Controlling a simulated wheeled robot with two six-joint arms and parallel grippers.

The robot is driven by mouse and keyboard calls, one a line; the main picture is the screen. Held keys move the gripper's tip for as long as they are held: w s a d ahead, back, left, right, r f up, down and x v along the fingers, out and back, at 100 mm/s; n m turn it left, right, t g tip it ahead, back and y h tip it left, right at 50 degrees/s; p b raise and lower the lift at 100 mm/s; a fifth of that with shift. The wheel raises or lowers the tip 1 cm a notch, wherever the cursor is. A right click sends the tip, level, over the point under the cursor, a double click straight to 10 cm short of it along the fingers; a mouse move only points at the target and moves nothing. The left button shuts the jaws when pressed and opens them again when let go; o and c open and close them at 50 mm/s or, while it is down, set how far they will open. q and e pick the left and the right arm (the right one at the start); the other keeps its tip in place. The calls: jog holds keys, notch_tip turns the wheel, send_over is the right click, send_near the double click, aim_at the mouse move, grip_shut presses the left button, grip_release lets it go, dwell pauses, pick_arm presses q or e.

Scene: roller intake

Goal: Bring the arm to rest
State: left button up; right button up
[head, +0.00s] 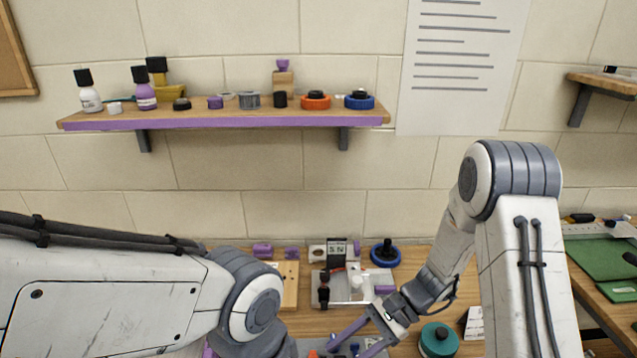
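My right arm comes in from the right and bends down to the workbench (425,262). My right gripper (349,349) has two purple fingers spread apart at the bottom edge of the head view. I see nothing held between them, though the tips are close to the frame's edge. My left arm (120,300) reaches in low from the left across the bench. Its wrist bends down out of the picture, so the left gripper is not visible.
A grey tray (345,295) with small parts, a blue round piece (385,254) and a teal round piece (438,341) lie near my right gripper. A shelf (225,117) with bottles hangs above. A green mat (600,262) lies at right.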

jog(key=s+r+n+t+h, duration=0.4)
jog(key=s+r+n+h, duration=0.5)
jog(key=n, duration=1)
jog(key=s+r, duration=0.3)
jog(key=s, duration=0.2)
jog(key=shift+s+a+r+h, duration=0.25)
jog(key=shift+s+a+h, duration=0.05)
jog(key=shift+a+h, duration=0.1)
